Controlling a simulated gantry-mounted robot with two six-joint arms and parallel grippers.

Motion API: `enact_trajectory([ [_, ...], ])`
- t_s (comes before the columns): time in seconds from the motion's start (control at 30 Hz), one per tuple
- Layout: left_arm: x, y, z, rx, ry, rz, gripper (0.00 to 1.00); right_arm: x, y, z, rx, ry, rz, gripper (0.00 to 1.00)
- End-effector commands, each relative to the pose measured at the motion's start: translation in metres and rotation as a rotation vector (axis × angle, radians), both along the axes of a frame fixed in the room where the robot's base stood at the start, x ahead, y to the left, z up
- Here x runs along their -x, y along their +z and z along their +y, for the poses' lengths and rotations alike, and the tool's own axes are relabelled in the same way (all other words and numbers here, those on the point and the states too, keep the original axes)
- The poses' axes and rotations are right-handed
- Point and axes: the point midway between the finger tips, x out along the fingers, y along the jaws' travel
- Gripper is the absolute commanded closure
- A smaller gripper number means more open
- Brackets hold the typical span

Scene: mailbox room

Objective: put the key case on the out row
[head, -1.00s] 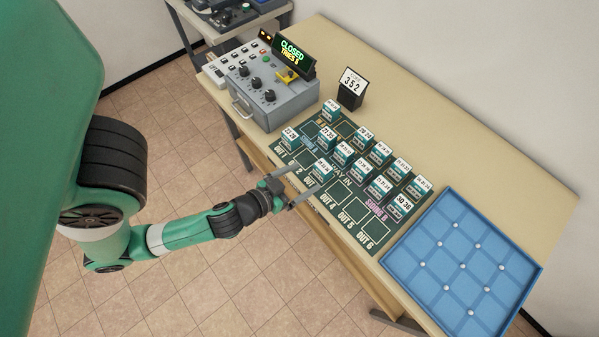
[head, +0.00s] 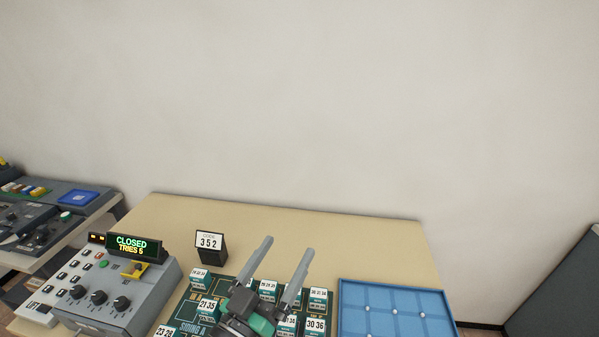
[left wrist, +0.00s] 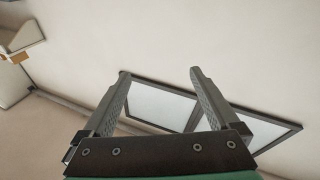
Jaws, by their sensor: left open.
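My left gripper (head: 288,247) is raised over the dark green mat (head: 227,290), fingers spread with nothing between them. It also shows open and empty in the left wrist view (left wrist: 160,73). Small teal cases with white number labels stand on the mat, including one marked 21 35 (head: 206,308) and one marked 30 36 (head: 315,326). The gripper hides part of the mat and some cases. I cannot tell which case is the key case. The out row lies outside the head view. My right gripper is not in view.
A grey control box (head: 125,297) with knobs has a display (head: 134,245) reading CLOSED, TRIES 5. A card stand (head: 210,246) shows 352. A blue tray (head: 395,296) with small white balls is at the right. The table's back strip (head: 330,227) is clear.

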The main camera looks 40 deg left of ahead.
Motion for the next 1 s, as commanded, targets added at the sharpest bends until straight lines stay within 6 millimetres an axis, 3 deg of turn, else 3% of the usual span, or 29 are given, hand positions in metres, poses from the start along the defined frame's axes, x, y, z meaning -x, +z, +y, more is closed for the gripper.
enact_trajectory([
  [0.03,-0.009,0.056,-0.013,-0.023,-0.041,-0.109,0.05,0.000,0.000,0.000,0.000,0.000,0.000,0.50],
  [0.1,-0.009,0.127,-0.032,-0.066,-0.097,-0.240,0.05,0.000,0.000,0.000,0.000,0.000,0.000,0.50],
  [0.2,0.006,0.213,-0.056,-0.133,-0.162,-0.408,0.05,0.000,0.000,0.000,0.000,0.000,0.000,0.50],
  [0.3,0.028,0.271,-0.073,-0.189,-0.200,-0.529,0.05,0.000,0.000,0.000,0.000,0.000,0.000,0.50],
  [0.43,0.045,0.303,-0.083,-0.226,-0.220,-0.600,0.05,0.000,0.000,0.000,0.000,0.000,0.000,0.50],
  [0.77,0.047,0.309,-0.084,-0.230,-0.221,-0.605,0.05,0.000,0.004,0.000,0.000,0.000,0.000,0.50],
  [0.87,0.046,0.326,-0.084,-0.230,-0.221,-0.605,0.05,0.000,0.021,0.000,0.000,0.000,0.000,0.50],
  [1.0,0.046,0.377,-0.084,-0.230,-0.221,-0.605,0.05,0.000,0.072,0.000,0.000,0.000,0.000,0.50],
])
